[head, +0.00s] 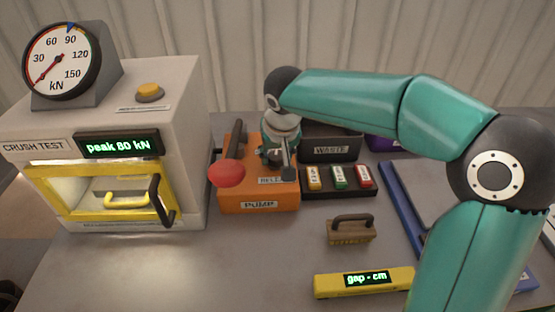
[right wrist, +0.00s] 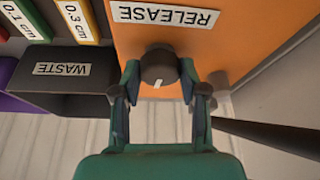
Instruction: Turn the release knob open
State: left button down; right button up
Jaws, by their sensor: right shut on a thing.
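The release knob (right wrist: 158,68) is a dark round knob with a short white mark, on the top of the orange pump (head: 258,203) beside the RELEASE label (right wrist: 165,15). In the right wrist view its white mark points down, toward my gripper's palm. My right gripper (right wrist: 159,76) is shut on the knob, one finger on each side. In the head view my right gripper (head: 276,156) reaches down onto the pump from above and mostly hides the knob. My left gripper is not in view.
The pump's red-ended lever (head: 227,174) stands close left of my gripper. The crush test press (head: 120,215) is further left, its display reading peak 80 kN. A rack (head: 338,193) of gap blocks and a WASTE bin (head: 332,151) lie to the right.

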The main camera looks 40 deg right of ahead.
aim_at(275, 157)
jog(key=shift+w+a+m+g+h+b, duration=0.1)
jog(key=shift+m+g+h+b, duration=0.25)
jog(key=shift+m, duration=0.8)
jog(key=shift+m+g+h+b, duration=0.15)
jog(key=shift+m+h+b, duration=0.3)
jog(key=shift+m, duration=0.7)
jog(key=o, duration=1.1)
jog(key=shift+r, duration=0.15)
notch_tip(275, 157, up, 9)
jog(key=shift+f, duration=0.2)
jog(key=shift+r, duration=0.55)
